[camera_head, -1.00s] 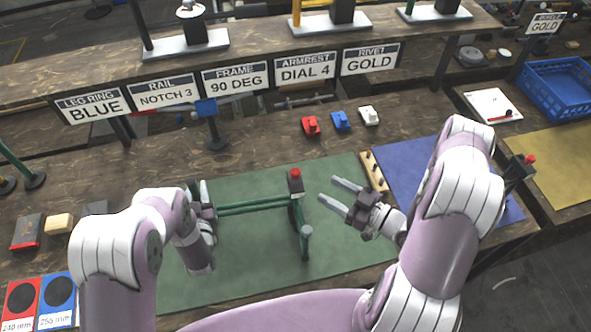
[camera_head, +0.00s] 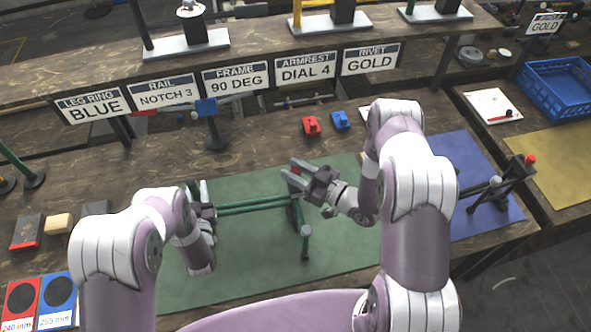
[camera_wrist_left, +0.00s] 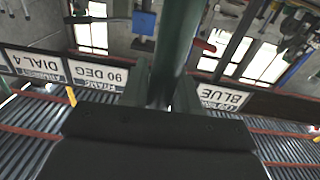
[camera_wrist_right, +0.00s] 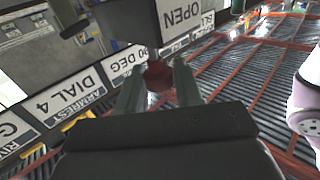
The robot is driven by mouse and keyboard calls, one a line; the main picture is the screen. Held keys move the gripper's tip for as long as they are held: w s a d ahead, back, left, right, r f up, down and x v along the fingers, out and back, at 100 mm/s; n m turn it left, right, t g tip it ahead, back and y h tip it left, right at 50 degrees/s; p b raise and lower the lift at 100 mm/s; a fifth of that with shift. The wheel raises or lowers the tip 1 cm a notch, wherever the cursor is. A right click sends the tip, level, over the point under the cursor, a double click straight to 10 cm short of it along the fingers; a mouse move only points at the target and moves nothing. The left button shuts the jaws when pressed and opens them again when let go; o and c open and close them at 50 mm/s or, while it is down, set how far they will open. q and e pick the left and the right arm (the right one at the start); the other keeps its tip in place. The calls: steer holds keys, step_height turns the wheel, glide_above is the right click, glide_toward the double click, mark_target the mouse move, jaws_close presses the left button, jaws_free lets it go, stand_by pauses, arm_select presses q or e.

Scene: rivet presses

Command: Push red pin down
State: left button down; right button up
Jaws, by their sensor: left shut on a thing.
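The green frame (camera_head: 250,207) stands on the green mat (camera_head: 262,258). My left gripper (camera_head: 207,209) is shut on its left end, and the green tube (camera_wrist_left: 178,45) shows between the fingers in the left wrist view. The red pin (camera_wrist_right: 157,76) is on the head at the frame's right end, by a block with an "OPEN" label (camera_wrist_right: 182,14). My right gripper (camera_head: 290,174) is at that head with its fingers apart. In the right wrist view the pin lies between the fingertips; contact is unclear. In the head view the fingers mostly cover it.
A red block (camera_head: 311,125) and a blue block (camera_head: 341,120) sit behind the mat. A dark frame with a red top (camera_head: 505,182) stands on the blue mat (camera_head: 470,230). A sign rail (camera_head: 235,77) runs behind. A blue crate (camera_head: 556,88) is far right.

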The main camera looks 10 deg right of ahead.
jaws_close()
steer(key=shift+s+f, duration=0.1)
steer(key=shift+f, duration=0.9)
steer(key=o, duration=0.9)
jaws_free()
steer(key=shift+c, duration=0.2)
steer(key=v, duration=1.1)
steer(key=shift+s+d, duration=0.2)
steer(key=shift+d, duration=0.2)
